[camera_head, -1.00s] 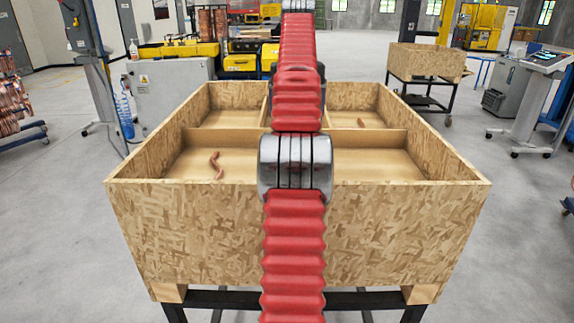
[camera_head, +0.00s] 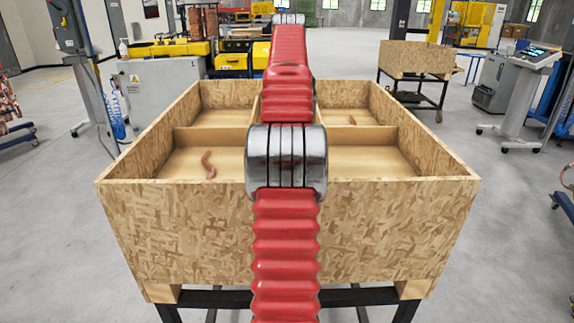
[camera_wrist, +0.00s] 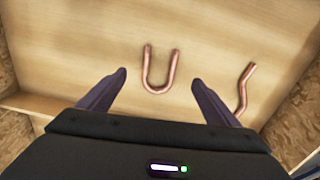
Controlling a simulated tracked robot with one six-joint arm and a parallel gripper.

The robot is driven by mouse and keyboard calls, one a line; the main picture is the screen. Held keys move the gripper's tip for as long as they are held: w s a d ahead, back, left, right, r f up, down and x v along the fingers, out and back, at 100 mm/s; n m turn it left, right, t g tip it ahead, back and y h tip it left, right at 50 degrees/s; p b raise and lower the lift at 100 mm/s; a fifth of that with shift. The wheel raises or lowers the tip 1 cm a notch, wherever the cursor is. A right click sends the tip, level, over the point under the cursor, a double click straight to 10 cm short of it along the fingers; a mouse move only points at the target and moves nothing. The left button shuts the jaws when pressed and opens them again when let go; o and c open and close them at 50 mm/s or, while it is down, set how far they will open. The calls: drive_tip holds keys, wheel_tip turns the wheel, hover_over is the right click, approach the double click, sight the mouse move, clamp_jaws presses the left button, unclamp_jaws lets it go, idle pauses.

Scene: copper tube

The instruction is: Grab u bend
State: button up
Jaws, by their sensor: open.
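The U bend (camera_wrist: 158,90) is a copper tube lying on the pale wooden floor of a box compartment in the wrist view. Its open end points toward the top of that view. My gripper (camera_wrist: 160,78) is open, with one dark finger to the left of the U bend and one to the right. Nothing is held. An S-shaped copper tube (camera_wrist: 243,90) lies right of the right finger. It also shows in the near left compartment in the head view (camera_head: 208,165). In the head view my arm hides the gripper, and I cannot make out the U bend.
The wooden box (camera_head: 280,235) has high chipboard walls and inner dividers, and stands on a black frame. A small copper piece (camera_head: 352,120) lies in its far right compartment. Another wooden box (camera_head: 415,58) stands at the back right. The near right compartment's visible floor is clear.

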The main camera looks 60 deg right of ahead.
drive_tip(key=shift+f, duration=2.45)
drive_tip(key=shift+f, duration=2.65)
drive_tip(key=shift+c, duration=0.6)
drive_tip(key=c, duration=1)
